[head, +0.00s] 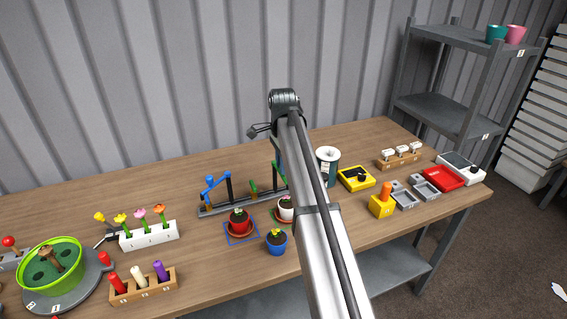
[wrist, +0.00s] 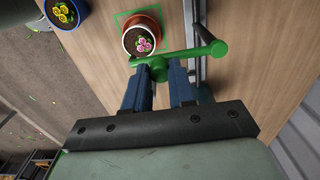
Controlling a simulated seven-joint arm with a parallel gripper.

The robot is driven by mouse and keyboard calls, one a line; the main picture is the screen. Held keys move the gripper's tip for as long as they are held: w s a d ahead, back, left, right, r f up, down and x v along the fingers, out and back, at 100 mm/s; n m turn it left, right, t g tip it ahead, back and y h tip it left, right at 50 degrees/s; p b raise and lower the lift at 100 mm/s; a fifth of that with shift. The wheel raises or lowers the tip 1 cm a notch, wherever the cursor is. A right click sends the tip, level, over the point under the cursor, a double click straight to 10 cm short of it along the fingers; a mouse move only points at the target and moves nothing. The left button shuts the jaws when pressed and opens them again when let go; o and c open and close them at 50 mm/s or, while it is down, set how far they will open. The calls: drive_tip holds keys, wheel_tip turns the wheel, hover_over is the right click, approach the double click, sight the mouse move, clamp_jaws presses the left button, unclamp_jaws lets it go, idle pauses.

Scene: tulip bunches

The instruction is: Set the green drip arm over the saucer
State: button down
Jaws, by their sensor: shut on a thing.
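In the wrist view, my gripper (wrist: 168,68) is shut on the green drip arm (wrist: 185,52). The arm's bar runs left from a round green knob, and its left tip lies at the near edge of the white pot (wrist: 127,47) with pink flowers. That pot stands on the terracotta saucer (wrist: 157,13), inside a green square outline. In the head view, the white pot (head: 286,208) and saucer (head: 277,217) are partly hidden by my arm. My gripper is hidden there. Whether the tip is above the saucer or just beside it is hard to tell.
A blue drip arm (head: 209,187) stands at the left end of the grey rail (head: 212,211). A red pot (head: 239,222) sits in a blue outline, and a blue pot (head: 276,242) stands in front. A spool (head: 328,163) and yellow box (head: 356,179) stand right of my arm.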

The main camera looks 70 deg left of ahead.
drive_tip(key=shift+s, duration=0.1)
drive_tip(key=c, duration=0.9)
unclamp_jaws()
drive_tip(key=shift+c, duration=0.2)
drive_tip(key=shift+r, duration=0.15)
wheel_tip(320, 180, up, 14)
drive_tip(key=shift+f, duration=0.2)
